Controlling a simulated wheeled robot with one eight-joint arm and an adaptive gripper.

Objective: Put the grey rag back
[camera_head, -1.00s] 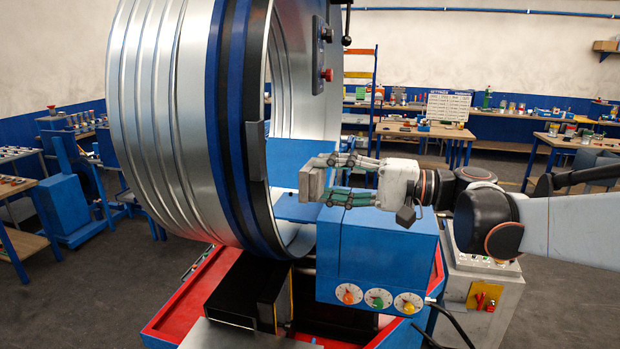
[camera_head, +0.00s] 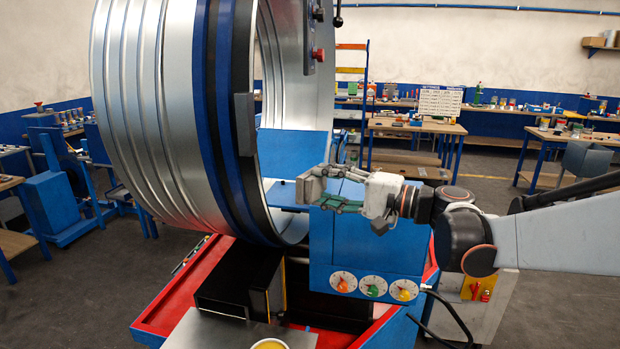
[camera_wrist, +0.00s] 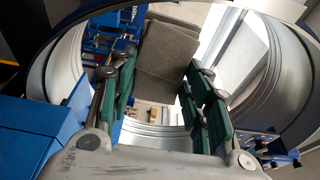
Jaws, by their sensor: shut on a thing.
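The grey rag (camera_wrist: 165,52) is a folded, flat grey piece between the green fingers of my gripper (camera_wrist: 158,75) in the wrist view. In the head view the rag (camera_head: 309,188) shows at the fingertips of my gripper (camera_head: 322,190), which is shut on it. The gripper holds it in the air, in front of the right side of the large spiral duct ring (camera_head: 170,110) and by the top of the blue control box (camera_head: 365,245). The duct opening lies behind the rag in the wrist view.
A red tray base (camera_head: 165,318) lies under the duct, with a black block (camera_head: 240,285) and a grey plate carrying a yellow round thing (camera_head: 270,344) at the front. Workbenches (camera_head: 415,127) stand at the back. A cable hangs right of the control box.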

